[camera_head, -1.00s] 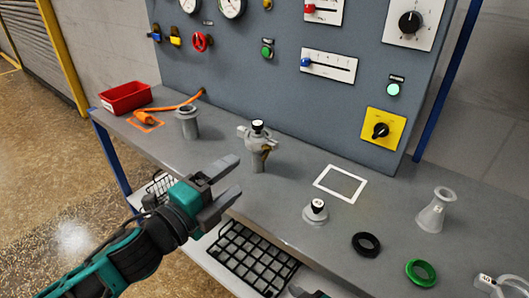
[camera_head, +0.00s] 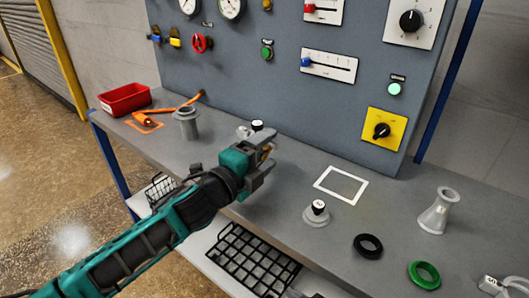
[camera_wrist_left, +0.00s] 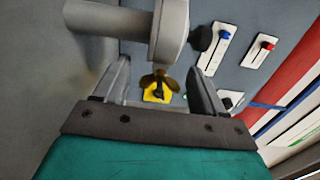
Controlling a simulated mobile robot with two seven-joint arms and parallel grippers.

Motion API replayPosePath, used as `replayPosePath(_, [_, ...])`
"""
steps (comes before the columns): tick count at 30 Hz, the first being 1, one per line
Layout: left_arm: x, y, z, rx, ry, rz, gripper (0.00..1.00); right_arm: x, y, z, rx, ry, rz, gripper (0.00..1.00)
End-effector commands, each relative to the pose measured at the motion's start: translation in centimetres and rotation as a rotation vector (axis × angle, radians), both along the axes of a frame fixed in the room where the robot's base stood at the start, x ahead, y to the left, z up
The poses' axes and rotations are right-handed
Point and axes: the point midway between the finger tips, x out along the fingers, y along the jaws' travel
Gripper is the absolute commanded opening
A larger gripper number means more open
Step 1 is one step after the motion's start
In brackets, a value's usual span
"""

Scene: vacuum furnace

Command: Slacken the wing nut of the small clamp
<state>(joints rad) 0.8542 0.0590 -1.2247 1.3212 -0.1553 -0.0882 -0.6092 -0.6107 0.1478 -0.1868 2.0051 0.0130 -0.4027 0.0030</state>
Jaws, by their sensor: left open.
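The small clamp (camera_head: 243,132) is a grey ring on an upright pipe fitting at the middle of the bench. It is mostly hidden behind my left gripper in the head view; it also shows large at the top of the left wrist view (camera_wrist_left: 170,30). Its brass wing nut (camera_wrist_left: 160,78) sits between the open fingers of my left gripper (camera_wrist_left: 158,88), with gaps on both sides. In the head view the wing nut (camera_head: 267,148) peeks out beside the gripper (camera_head: 264,168). A grey tip at the bottom edge may be my right gripper (camera_head: 291,293).
A grey fitting (camera_head: 187,125) and a red bin (camera_head: 125,97) stand left. A knobbed flange (camera_head: 317,218), black ring (camera_head: 368,246), green ring (camera_head: 423,274) and conical fitting (camera_head: 437,212) are right. The control panel (camera_head: 300,100) rises behind the bench.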

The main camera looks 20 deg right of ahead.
Motion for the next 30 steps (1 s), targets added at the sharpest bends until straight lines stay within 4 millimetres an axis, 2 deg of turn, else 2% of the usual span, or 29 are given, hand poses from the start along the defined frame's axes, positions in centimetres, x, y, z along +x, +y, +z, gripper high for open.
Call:
replayPosePath(2, [0.0, 0.0, 0.0, 0.0, 0.0, 0.0, 0.7, 0.0, 0.0, 0.0, 0.0, 0.001, 0.0, 0.43])
replayPosePath(20, [0.0, 0.0, 0.0, -0.001, 0.001, 0.0, 0.14, -0.1, 0.0, -0.2, -0.002, 0.004, 0.001, 0.43])
replayPosePath(23, [0.0, 0.0, 0.1, -0.007, 0.014, 0.0, 0.13, 0.0, 0.0, 0.1, -0.001, 0.003, 0.001, 0.43])
replayPosePath(27, [0.0, 0.0, 0.3, -0.066, 0.118, 0.001, 0.13, -0.1, -0.2, 1.2, -0.008, -0.002, -0.001, 0.43])
replayPosePath(30, [-0.1, 0.0, 0.2, -0.107, 0.186, 0.001, 0.13, -0.2, -0.6, 1.2, -0.016, -0.003, -0.006, 0.43])
